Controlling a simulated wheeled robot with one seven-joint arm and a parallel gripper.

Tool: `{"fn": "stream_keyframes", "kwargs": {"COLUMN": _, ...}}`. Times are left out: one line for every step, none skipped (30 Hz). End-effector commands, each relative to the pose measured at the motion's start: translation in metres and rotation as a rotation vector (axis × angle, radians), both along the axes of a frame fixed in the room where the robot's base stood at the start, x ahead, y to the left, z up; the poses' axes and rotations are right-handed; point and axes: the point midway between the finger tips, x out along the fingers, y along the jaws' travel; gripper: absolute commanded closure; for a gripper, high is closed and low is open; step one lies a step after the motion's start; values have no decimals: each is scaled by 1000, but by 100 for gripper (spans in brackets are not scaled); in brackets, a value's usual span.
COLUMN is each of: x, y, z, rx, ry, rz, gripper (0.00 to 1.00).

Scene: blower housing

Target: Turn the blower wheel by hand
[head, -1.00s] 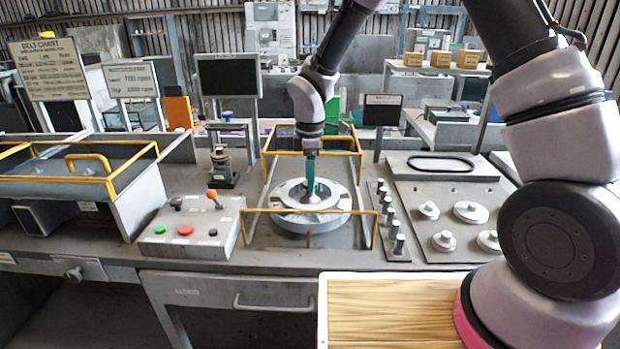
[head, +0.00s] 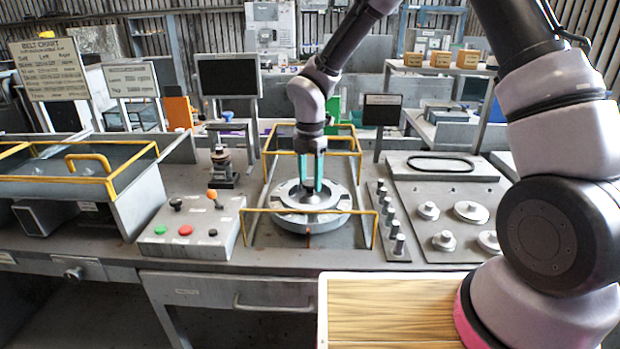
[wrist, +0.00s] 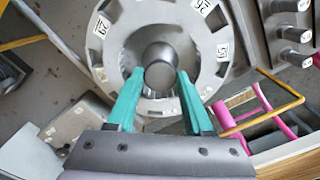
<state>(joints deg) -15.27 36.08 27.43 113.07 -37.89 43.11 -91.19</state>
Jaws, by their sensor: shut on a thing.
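The blower wheel (head: 285,222) is a round grey ring lying flat on the bench between yellow rails. In the wrist view the blower wheel (wrist: 113,48) shows numbered white labels around its rim and a round raised hub (wrist: 160,52) in its centre. My gripper (head: 312,188) points straight down over the wheel's middle with its two teal fingers. In the wrist view my gripper (wrist: 160,76) has one finger on each side of the hub, shut on it. The exact contact at the fingertips is hard to see.
Yellow rails (head: 345,212) stand in front of and behind the wheel. A control box (head: 188,232) with buttons and an orange-knobbed lever is to the left. A row of grey pegs (head: 393,225) and a plate with round parts (head: 445,215) are to the right.

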Motion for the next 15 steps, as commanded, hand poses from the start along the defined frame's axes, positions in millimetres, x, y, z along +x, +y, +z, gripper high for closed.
{"fn": "stream_keyframes", "kwargs": {"x": 1, "y": 0, "z": 1, "rx": 2, "ry": -3, "rz": 10, "gripper": 100}}
{"fn": "stream_keyframes", "kwargs": {"x": 1, "y": 0, "z": 1, "rx": 1, "ry": -2, "rz": 17, "gripper": 100}}
{"fn": "stream_keyframes", "kwargs": {"x": 1, "y": 0, "z": 1, "rx": 1, "ry": -2, "rz": 24, "gripper": 100}}
{"fn": "stream_keyframes", "kwargs": {"x": 1, "y": 0, "z": 1, "rx": 1, "ry": -2, "rz": 28, "gripper": 100}}
{"fn": "stream_keyframes", "kwargs": {"x": 1, "y": 0, "z": 1, "rx": 1, "ry": -2, "rz": 32, "gripper": 100}}
{"fn": "stream_keyframes", "kwargs": {"x": 1, "y": 0, "z": 1, "rx": 1, "ry": -2, "rz": 35, "gripper": 100}}
{"fn": "stream_keyframes", "kwargs": {"x": 1, "y": 0, "z": 1, "rx": 1, "ry": -2, "rz": 37, "gripper": 100}}
{"fn": "stream_keyframes", "kwargs": {"x": 1, "y": 0, "z": 1, "rx": 1, "ry": -2, "rz": 38, "gripper": 100}}
{"fn": "stream_keyframes", "kwargs": {"x": 1, "y": 0, "z": 1, "rx": 1, "ry": -2, "rz": 39, "gripper": 100}}
{"fn": "stream_keyframes", "kwargs": {"x": 1, "y": 0, "z": 1, "rx": 1, "ry": -2, "rz": 39, "gripper": 100}}
{"fn": "stream_keyframes", "kwargs": {"x": 1, "y": 0, "z": 1, "rx": 1, "ry": -2, "rz": 40, "gripper": 100}}
{"fn": "stream_keyframes", "kwargs": {"x": 1, "y": 0, "z": 1, "rx": 1, "ry": -2, "rz": 39, "gripper": 100}}
{"fn": "stream_keyframes", "kwargs": {"x": 1, "y": 0, "z": 1, "rx": 1, "ry": -2, "rz": 39, "gripper": 100}}
{"fn": "stream_keyframes", "kwargs": {"x": 1, "y": 0, "z": 1, "rx": 1, "ry": -2, "rz": 39, "gripper": 100}}
{"fn": "stream_keyframes", "kwargs": {"x": 1, "y": 0, "z": 1, "rx": 1, "ry": -2, "rz": 39, "gripper": 100}}
